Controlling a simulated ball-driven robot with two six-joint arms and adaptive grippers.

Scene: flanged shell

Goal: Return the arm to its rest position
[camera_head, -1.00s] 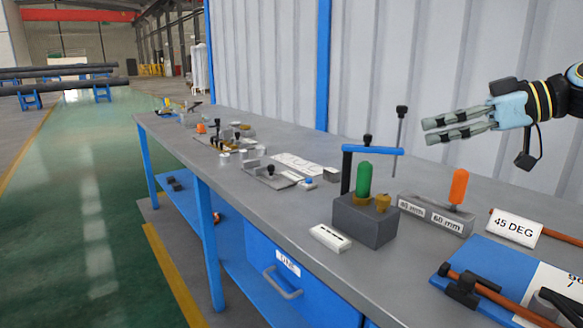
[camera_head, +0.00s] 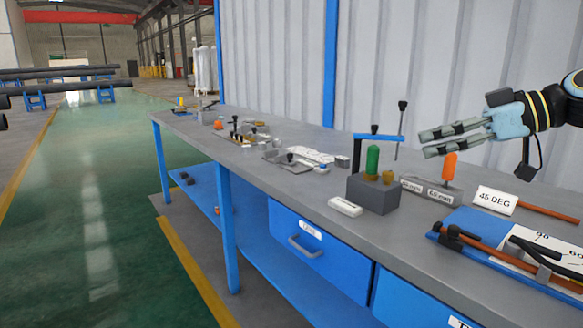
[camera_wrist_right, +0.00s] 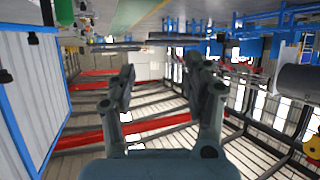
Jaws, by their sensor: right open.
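My right gripper (camera_head: 456,142) comes in from the right edge in the head view, above the back of the grey workbench (camera_head: 300,200). Its two fingers are spread apart and empty, pointing left. In the right wrist view the open fingers (camera_wrist_right: 166,92) stand apart with nothing between them. The gripper is near the top of the orange-handled piece (camera_head: 449,165) on a labelled grey block, but I cannot tell the gap. My left gripper is not in view.
A 45 DEG sign (camera_head: 494,200) and blue plate (camera_head: 480,223) lie at right. Green floor (camera_head: 100,200) at left is clear.

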